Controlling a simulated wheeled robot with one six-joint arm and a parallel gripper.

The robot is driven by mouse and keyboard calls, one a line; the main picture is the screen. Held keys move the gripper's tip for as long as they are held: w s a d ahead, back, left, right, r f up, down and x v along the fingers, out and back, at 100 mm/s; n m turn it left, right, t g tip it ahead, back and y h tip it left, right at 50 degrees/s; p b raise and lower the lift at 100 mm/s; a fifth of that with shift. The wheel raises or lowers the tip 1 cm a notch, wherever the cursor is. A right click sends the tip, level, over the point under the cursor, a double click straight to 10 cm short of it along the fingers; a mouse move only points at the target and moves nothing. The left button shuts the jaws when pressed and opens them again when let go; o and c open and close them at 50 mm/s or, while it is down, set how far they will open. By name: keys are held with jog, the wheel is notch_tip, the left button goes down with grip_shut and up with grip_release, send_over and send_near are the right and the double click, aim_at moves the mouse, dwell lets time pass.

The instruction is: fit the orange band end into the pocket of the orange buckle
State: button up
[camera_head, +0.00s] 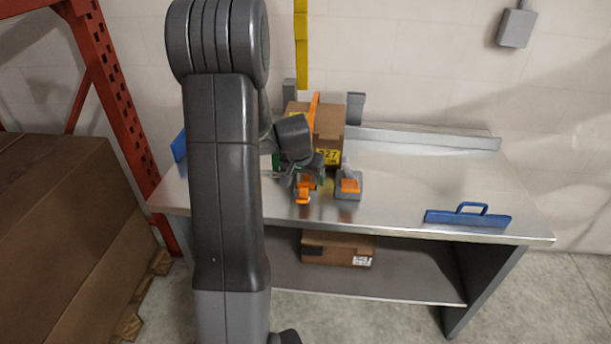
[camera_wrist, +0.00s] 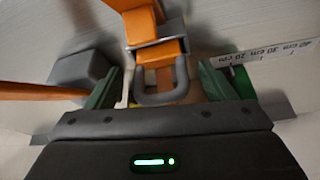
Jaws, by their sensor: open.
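My gripper (camera_head: 305,182) is low over the metal table, in front of the cardboard box. In the wrist view its two green fingers (camera_wrist: 162,88) are apart. Between them is the orange band end (camera_wrist: 158,50), with a grey clasp across it and a grey U-shaped loop (camera_wrist: 162,97) below. I cannot tell whether a finger touches it. In the head view an orange piece (camera_head: 303,194) shows at my fingertips. The orange buckle (camera_head: 349,186), an orange part on a grey block, stands just right of my gripper. Its pocket cannot be made out.
A cardboard box (camera_head: 329,128) with a yellow label stands behind my gripper, between grey posts (camera_head: 355,107). The table (camera_head: 410,180) between is clear. A ruler strip (camera_wrist: 262,53) shows in the wrist view.

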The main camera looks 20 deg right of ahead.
jog(key=shift+r, duration=0.1)
jog(key=v, duration=1.3)
jog(key=shift+r, duration=0.35)
jog(key=shift+f, duration=0.1)
jog(key=x, duration=1.3)
jog(key=shift+f, duration=0.3)
jog(key=shift+r+p, duration=0.45)
jog(key=shift+p, duration=0.2)
jog(key=shift+f, duration=0.15)
